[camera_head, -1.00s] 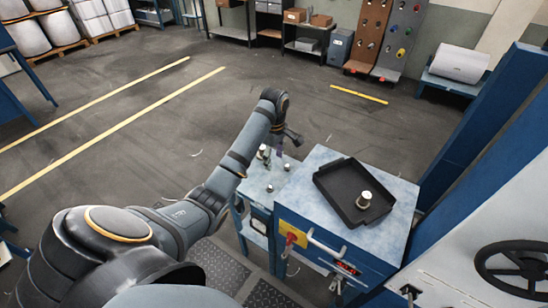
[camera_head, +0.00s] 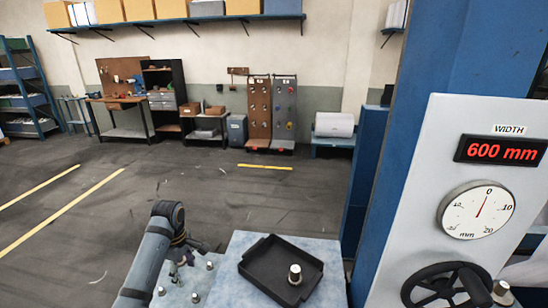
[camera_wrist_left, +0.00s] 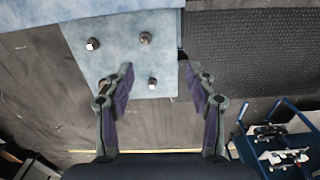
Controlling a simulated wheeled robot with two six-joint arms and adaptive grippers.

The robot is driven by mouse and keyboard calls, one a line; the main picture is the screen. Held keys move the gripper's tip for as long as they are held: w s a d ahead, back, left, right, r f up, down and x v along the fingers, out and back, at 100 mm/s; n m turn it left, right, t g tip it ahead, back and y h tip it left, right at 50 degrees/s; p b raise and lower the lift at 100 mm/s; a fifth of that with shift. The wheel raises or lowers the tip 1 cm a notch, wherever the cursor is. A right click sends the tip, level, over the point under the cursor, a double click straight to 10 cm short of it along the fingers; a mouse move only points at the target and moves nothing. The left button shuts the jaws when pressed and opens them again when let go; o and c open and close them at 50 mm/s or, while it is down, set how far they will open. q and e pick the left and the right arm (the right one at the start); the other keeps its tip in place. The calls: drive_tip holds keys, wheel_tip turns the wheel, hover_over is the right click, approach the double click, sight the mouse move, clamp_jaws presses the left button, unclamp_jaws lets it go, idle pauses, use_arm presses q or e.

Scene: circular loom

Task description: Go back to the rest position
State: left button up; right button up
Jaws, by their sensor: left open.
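My left arm comes in from the bottom left in the head view, and its gripper (camera_head: 186,250) hangs over the small light-blue stand (camera_head: 180,296). In the left wrist view the gripper (camera_wrist_left: 156,72) is open, with nothing between its dark purple-padded fingers. Ahead of the fingers, the stand's blue top (camera_wrist_left: 115,55) bears several short metal posts, one of them (camera_wrist_left: 152,83) between the fingers in the picture. I cannot tell the height of the gripper above it. My right gripper is in neither view.
A black tray (camera_head: 258,272) with a metal cylinder (camera_head: 295,274) sits on the blue worktop (camera_head: 240,243). At the right stand a blue column (camera_head: 420,130), a dial (camera_head: 476,210), a "600 mm" display (camera_head: 500,151) and a black handwheel (camera_head: 422,290). Open floor (camera_head: 120,225) lies left.

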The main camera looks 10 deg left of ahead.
use_arm(q)
drive_tip(key=s+d+f+m, duration=0.4)
drive_tip(key=s+f+m, duration=0.2)
drive_tip(key=s+d+m+t, duration=0.2)
drive_tip(key=s+d+m, duration=0.1)
drive_tip(key=s+m, duration=0.4)
drive_tip(key=s+d+m+t, duration=0.2)
drive_tip(key=s+m, duration=0.3)
drive_tip(key=s, duration=0.4)
drive_tip(key=s+a+f+g+b, duration=0.15)
drive_tip(key=f+b, duration=0.25)
drive_tip(key=f, duration=1.3)
drive_tip(key=s+a+f+g+b, duration=0.15)
drive_tip(key=f+b, duration=0.25)
drive_tip(key=f, duration=1.4)
drive_tip(key=s+f+b, duration=0.5)
drive_tip(key=s+f, duration=1.3)
drive_tip(key=f, duration=0.2)
drive_tip(key=shift+a+n+y, duration=0.3)
